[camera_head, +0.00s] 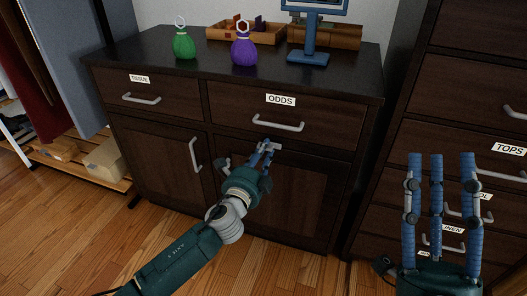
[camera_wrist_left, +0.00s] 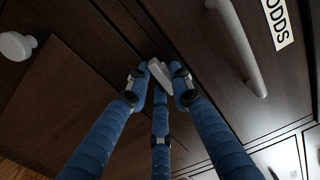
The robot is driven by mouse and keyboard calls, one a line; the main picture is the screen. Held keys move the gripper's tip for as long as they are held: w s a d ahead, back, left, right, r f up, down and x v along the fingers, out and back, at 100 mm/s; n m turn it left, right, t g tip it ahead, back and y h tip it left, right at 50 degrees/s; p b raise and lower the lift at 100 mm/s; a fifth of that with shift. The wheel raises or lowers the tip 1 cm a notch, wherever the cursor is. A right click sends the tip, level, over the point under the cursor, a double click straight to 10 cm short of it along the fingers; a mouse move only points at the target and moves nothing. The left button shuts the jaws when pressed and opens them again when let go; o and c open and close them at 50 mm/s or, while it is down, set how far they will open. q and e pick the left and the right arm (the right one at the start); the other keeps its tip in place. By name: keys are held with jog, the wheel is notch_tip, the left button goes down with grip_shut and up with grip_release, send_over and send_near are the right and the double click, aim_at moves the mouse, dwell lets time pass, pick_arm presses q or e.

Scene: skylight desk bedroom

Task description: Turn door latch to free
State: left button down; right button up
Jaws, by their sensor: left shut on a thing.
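The dark wooden cabinet has two lower doors, and the right door (camera_head: 310,195) is closed. A small light-grey latch (camera_wrist_left: 160,73) sits at the top of this door, just under the ODDS drawer (camera_head: 300,105). My left gripper (camera_head: 268,148) reaches it from the front, and its blue fingers (camera_wrist_left: 160,85) are closed around the latch in the left wrist view. The fingers hide part of the latch, so its exact angle is hard to tell. My right gripper (camera_head: 437,165) is open and empty, fingers upward, in front of the drawer unit at the right.
The ODDS drawer's handle (camera_head: 278,123) is just above my left gripper. A pale knob (camera_wrist_left: 15,46) is on the front nearby. The left door has a vertical handle (camera_head: 195,155).

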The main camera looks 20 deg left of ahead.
pick_arm(q)
jog(key=shift+n, duration=0.8)
jog(key=c, duration=1.7)
grip_release()
jog(key=shift+o, duration=0.2)
pick_arm(e)
jog(key=shift+w+a+f+g+h, duration=0.15)
jog(key=shift+w+f+g+h, duration=0.3)
jog(key=shift+w+f, duration=0.4)
jog(key=shift+y, duration=0.25)
pick_arm(q)
jog(key=s, duration=1.2)
jog(key=shift+a, duration=0.2)
